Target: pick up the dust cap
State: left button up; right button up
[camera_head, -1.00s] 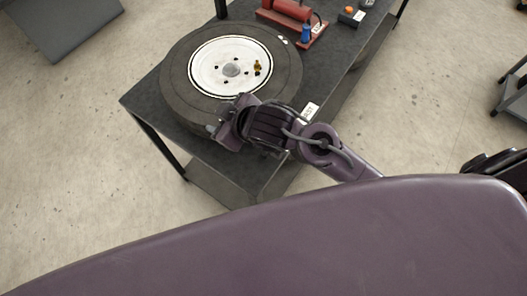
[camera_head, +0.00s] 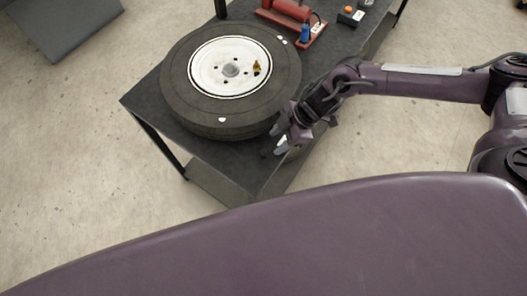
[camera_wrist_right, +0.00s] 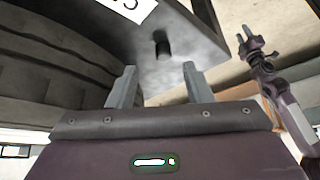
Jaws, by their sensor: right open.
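The dust cap appears to be the small dark cylinder (camera_wrist_right: 162,45) standing on the dark table top in the right wrist view. In the head view a small dark spot (camera_head: 265,152) near the table's front corner seems to be the same piece. My right gripper (camera_head: 277,141) is low over this corner, open, with its fingers close beside the cap. In the right wrist view its two fingers (camera_wrist_right: 159,70) are spread and empty, with the cap beyond the gap between their tips. My left gripper (camera_wrist_right: 250,42) shows only in the wrist view, and its jaw state is unclear.
A tyre on a white wheel (camera_head: 205,78) lies on the table just left of my right gripper. A red tool (camera_head: 290,12), a blue bottle (camera_head: 305,33) and a small box with an orange button (camera_head: 350,16) stand at the back. A white label (camera_wrist_right: 130,6) is beside the cap.

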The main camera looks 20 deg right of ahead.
aim_at(263, 153)
jog(key=p+x, duration=0.1)
jog(key=x, duration=0.1)
jog(key=p+x, duration=0.1)
jog(key=x, duration=0.2)
jog(key=shift+s+a, duration=0.2)
jog(key=shift+a, duration=0.3)
jog(key=shift+a+f, duration=0.2)
jog(key=shift+f, duration=0.2)
jog(key=shift+c, duration=0.3)
grip_shut()
